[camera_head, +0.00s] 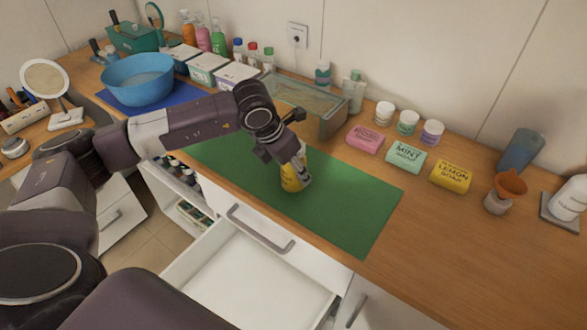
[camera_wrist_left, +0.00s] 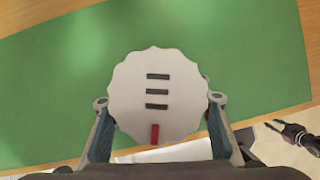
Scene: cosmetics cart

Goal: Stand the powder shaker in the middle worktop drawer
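The powder shaker (camera_head: 291,178) is yellow and upright, over the green mat on the worktop. The left wrist view shows its pale scalloped lid (camera_wrist_left: 157,97) from above, with three dark slots and a red mark. My left gripper (camera_head: 297,165) reaches down over it, with one finger on each side; its fingers also flank the lid in the left wrist view (camera_wrist_left: 159,101). The lid hides whether the fingers press on the body. The middle drawer (camera_head: 250,278) is pulled out below the mat and looks empty. A dark shape, seemingly my right gripper (camera_wrist_left: 296,136), shows at the left wrist view's right edge.
The green mat (camera_head: 350,205) is otherwise clear. Behind it stand a glass-topped box (camera_head: 305,105), several small jars and pink, mint and yellow soap packs (camera_head: 450,175). A blue bowl (camera_head: 138,80) is at the left. The drawer handle (camera_head: 258,230) juts out at the front.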

